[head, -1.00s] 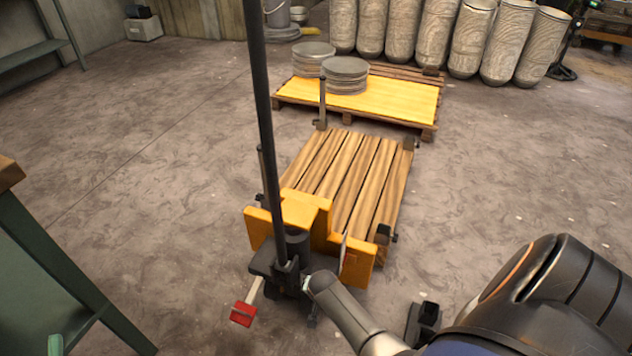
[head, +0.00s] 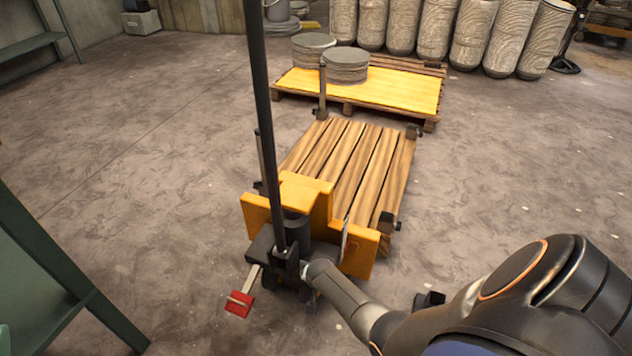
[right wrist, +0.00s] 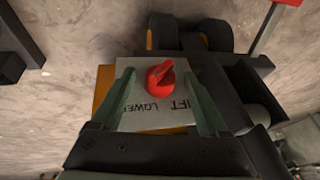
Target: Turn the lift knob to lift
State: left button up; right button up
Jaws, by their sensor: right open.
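The red lift knob (right wrist: 160,77) sits on a grey plate (right wrist: 151,119) that reads LOWER and LIFT in the right wrist view. Its raised grip slants toward the upper right of the picture. My right gripper (right wrist: 160,74) is open, with one greenish finger on each side of the knob. I see gaps between the fingers and the knob. In the head view the yellow pallet jack (head: 361,254) has a dark mast, and my right arm reaches its base. The fingers and the knob are hidden there. My left gripper does not show.
A slatted wooden pallet (head: 350,160) lies on the jack. Behind it, another pallet (head: 400,90) with a yellow top carries round stacks (head: 345,68). A green bench frame (head: 60,260) stands at left. A red pedal (head: 238,304) sticks out low.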

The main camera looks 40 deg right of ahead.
jog(key=shift+w+f, duration=0.1)
jog(key=shift+f, duration=0.05)
grip_shut()
dwell(0.6)
